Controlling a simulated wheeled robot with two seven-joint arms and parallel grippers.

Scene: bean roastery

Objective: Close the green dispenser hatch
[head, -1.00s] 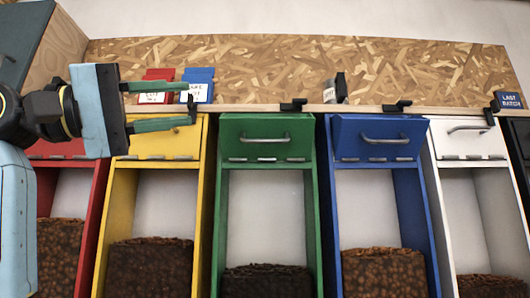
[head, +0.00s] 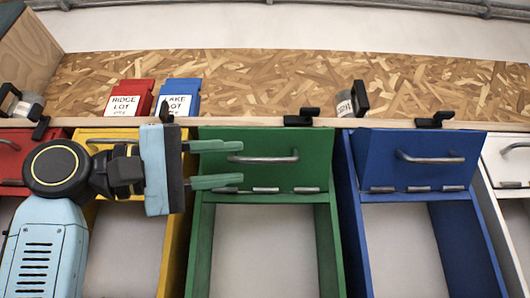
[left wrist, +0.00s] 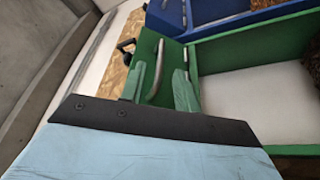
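The green dispenser hatch (head: 285,140) is a flat green panel with a grey bar handle (head: 268,159) and hinges along its bottom edge. How far it stands open is hard to tell. In the left wrist view the hatch (left wrist: 148,45) and its handle (left wrist: 157,72) show just ahead of the fingers. My left gripper (head: 240,164) is open, its two green fingers one above the other at the left end of the handle. In the left wrist view the gripper (left wrist: 158,68) has a finger on each side of the handle; contact is not clear. My right gripper is not in view.
Yellow (head: 174,230) and blue (head: 378,220) dispensers flank the green one (head: 198,245). A chipboard shelf (head: 270,85) runs above, with red (head: 130,97) and blue (head: 178,97) labelled packs. Black clips (head: 301,118) sit on its front edge.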

